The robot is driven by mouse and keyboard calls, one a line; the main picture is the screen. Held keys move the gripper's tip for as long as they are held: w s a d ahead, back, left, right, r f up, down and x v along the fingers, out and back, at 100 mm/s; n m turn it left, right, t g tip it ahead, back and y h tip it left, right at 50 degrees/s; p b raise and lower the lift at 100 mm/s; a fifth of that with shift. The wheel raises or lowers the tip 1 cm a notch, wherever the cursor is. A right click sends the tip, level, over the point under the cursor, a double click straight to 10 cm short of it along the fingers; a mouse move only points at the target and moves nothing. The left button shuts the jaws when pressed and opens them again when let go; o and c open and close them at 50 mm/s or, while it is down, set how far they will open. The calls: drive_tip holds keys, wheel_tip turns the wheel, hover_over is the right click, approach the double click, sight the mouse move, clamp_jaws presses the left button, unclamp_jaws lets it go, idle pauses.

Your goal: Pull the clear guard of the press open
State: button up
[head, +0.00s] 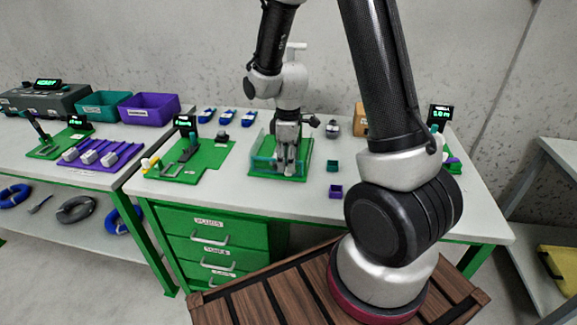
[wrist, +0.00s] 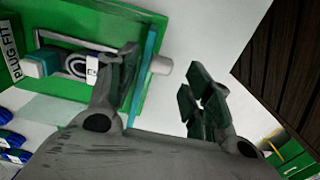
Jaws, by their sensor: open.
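The press stands on a green base (head: 300,172) on the right-hand bench, with its clear teal-edged guard (head: 262,163) in front of my arm. In the wrist view the guard shows edge-on as a teal strip (wrist: 146,72), with a pale grey knob (wrist: 161,65) sticking out from it. My gripper (head: 287,170) points down at the press; it also shows in the wrist view (wrist: 162,78). Its fingers are spread, one over the press side of the guard edge and one out on the knob side. The knob lies between them; I cannot tell whether either finger touches it. The gripper partly hides the press.
A green fixture (head: 205,160) with a display stands left of the press. Blue parts (head: 228,115) lie behind. The bench front edge near the press is clear.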

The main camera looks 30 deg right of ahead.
drive_tip(key=shift+f, duration=1.35)
clamp_jaws()
drive_tip(key=shift+a, duration=0.1)
